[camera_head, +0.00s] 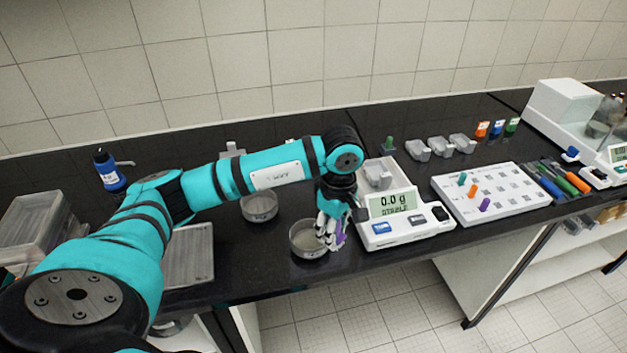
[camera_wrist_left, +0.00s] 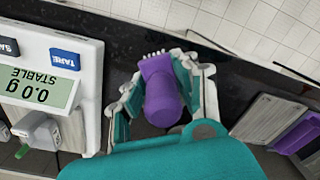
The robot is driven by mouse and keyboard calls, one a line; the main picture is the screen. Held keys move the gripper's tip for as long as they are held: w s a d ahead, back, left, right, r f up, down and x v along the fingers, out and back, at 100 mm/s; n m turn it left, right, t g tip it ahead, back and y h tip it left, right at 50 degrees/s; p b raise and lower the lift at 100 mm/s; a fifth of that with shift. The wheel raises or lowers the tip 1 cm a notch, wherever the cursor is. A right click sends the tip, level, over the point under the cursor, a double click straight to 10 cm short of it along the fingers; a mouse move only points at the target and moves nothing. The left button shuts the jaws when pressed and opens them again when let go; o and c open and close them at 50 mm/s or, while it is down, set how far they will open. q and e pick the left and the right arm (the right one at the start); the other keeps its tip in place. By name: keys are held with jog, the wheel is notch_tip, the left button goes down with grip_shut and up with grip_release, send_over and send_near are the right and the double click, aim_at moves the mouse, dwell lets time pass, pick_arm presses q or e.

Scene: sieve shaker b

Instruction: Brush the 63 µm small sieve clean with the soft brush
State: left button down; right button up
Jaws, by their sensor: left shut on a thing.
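My left gripper (camera_head: 333,230) is shut on a purple-handled brush (camera_head: 340,238). In the left wrist view the brush (camera_wrist_left: 162,92) sits between the two fingers (camera_wrist_left: 164,98), with pale bristles at its far end. In the head view the gripper and brush are at the right side of a small round metal sieve (camera_head: 304,251) on the black bench, partly covering it. Whether the bristles touch its mesh cannot be told. A second round metal vessel (camera_head: 259,214) stands behind and to the left. No size label is readable. My right gripper is not in view.
A balance (camera_head: 408,232) reading 0.0 g stands close to the right of the gripper. A white rack (camera_head: 500,205) with coloured pieces and several pens lie farther right. A blue bottle (camera_head: 109,172) stands at the back left. The bench's front edge is near the sieve.

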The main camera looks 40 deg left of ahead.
pick_arm(q)
jog(key=w+a+r+n+p, duration=0.2)
jog(key=w+a+n+p, duration=0.3)
jog(key=n, duration=0.4)
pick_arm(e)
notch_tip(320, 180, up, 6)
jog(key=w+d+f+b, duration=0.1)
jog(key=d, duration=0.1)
pick_arm(q)
jog(key=n+b, duration=0.3)
jog(key=b, duration=0.2)
send_over(316, 240)
notch_tip(316, 240, down, 9)
jog(key=shift+w+r, duration=0.1)
jog(key=shift+w, duration=0.05)
jog(key=shift+f+b, duration=0.5)
jog(key=shift+b, duration=0.1)
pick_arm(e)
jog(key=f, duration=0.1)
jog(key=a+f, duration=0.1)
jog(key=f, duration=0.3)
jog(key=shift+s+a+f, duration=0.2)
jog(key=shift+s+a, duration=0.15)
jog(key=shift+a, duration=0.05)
pick_arm(q)
jog(key=shift+f, duration=0.15)
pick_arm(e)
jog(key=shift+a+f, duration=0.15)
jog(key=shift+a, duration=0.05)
